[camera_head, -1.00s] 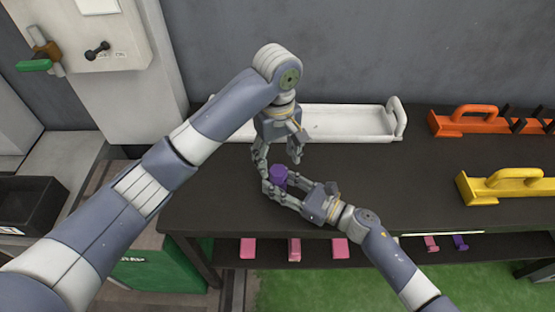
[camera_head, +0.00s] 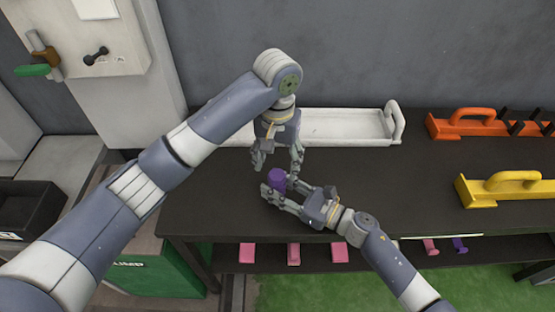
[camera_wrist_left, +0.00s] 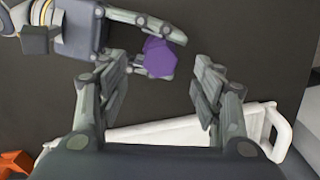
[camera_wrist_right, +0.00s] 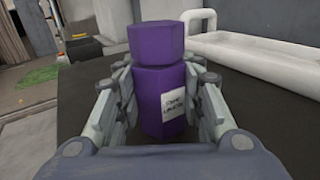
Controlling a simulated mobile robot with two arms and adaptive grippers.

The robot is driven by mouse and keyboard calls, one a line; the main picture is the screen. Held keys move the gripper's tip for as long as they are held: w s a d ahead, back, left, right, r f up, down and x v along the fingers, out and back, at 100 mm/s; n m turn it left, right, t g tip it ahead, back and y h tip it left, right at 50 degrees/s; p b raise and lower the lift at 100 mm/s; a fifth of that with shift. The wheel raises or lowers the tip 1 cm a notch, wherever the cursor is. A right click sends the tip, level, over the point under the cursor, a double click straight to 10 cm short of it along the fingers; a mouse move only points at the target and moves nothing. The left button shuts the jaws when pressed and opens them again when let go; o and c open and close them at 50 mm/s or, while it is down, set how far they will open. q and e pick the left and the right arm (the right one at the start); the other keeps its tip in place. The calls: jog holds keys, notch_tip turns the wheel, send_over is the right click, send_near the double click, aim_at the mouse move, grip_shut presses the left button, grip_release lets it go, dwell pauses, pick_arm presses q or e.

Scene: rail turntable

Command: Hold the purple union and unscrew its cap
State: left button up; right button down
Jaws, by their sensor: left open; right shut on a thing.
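The purple union (camera_wrist_right: 160,90) stands upright in the right wrist view, with a white label on its body. Its hexagonal cap (camera_wrist_right: 155,40) sits on top, with a visible seam below it. My right gripper (camera_head: 278,191) is shut on the union's body, one finger on each side. My left gripper (camera_head: 277,165) is open and empty, pointing down just above and behind the union. In the left wrist view the cap's top (camera_wrist_left: 160,57) shows between and beyond the open fingers, and these do not touch it.
A white tray with a handle (camera_head: 395,120) lies behind the grippers on the dark table (camera_head: 400,170). Orange (camera_head: 465,122) and yellow (camera_head: 500,188) handled holders stand to the right. Pink pieces (camera_head: 293,253) lie on the lower shelf. The table's middle right is clear.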

aim_at(279, 175)
pick_arm(q)
jog(key=m, duration=0.7)
jog(key=shift+d+m, duration=0.1)
jog(key=shift+m, duration=0.2)
jog(key=m, duration=0.7)
jog(key=shift+s, duration=0.15)
jog(key=shift+f, duration=0.1)
jog(key=shift+f, duration=1.9)
